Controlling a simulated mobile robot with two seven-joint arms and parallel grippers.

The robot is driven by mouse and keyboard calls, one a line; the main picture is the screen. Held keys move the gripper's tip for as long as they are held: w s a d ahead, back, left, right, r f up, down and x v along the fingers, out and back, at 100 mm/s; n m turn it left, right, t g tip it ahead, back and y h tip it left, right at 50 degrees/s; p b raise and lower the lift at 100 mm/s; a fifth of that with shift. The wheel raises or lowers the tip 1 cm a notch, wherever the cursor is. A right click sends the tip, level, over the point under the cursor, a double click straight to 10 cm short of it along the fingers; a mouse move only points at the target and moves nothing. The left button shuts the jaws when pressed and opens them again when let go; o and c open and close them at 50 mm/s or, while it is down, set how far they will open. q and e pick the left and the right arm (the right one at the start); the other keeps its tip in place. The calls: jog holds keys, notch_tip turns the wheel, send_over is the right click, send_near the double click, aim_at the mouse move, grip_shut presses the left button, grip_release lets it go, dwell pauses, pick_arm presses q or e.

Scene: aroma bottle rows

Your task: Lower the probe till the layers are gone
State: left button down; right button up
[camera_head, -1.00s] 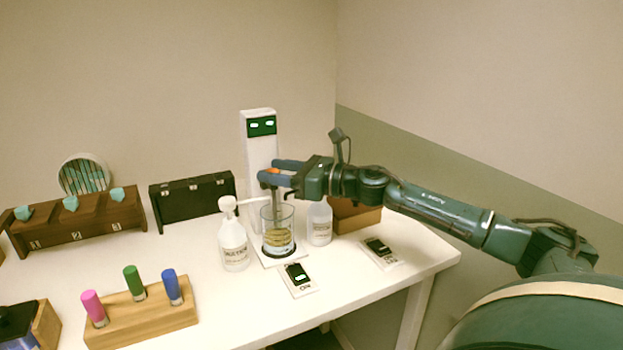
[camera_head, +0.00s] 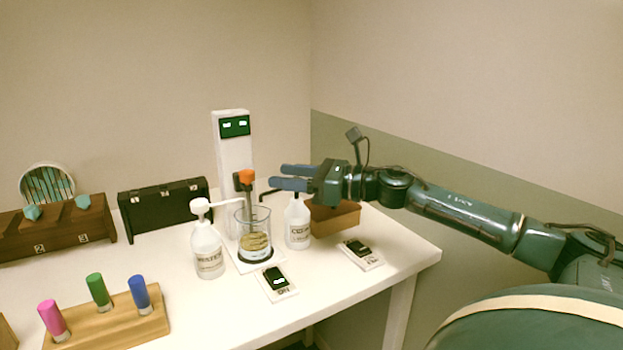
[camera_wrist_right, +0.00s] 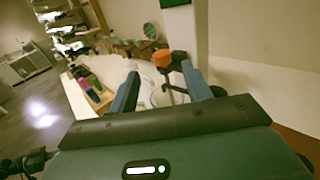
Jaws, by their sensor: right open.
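The white stand (camera_head: 236,150) with a green display carries the probe under an orange knob (camera_head: 246,177). The probe's thin shaft reaches down into a glass beaker (camera_head: 254,235) on the stand's base. The beaker holds a yellowish cloudy layer above a paler band, so layers still show. My right gripper (camera_head: 276,177) is open and empty, just right of the knob and apart from it. In the right wrist view the orange knob (camera_wrist_right: 161,59) shows ahead, between the open fingers in the picture. My left gripper is out of view.
A white pump bottle (camera_head: 208,250) stands left of the beaker, another white bottle (camera_head: 297,225) right of it. Two small devices (camera_head: 276,283) (camera_head: 361,252) lie in front. A wooden rack (camera_head: 108,320) holds coloured vials. A brown box (camera_head: 335,217) stands behind, under my right arm.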

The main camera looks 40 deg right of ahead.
pick_arm(q)
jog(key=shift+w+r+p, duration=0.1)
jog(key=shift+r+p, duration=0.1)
jog(key=shift+p, duration=0.3)
pick_arm(e)
jog(key=v, duration=0.4)
jog(key=shift+c, duration=0.2)
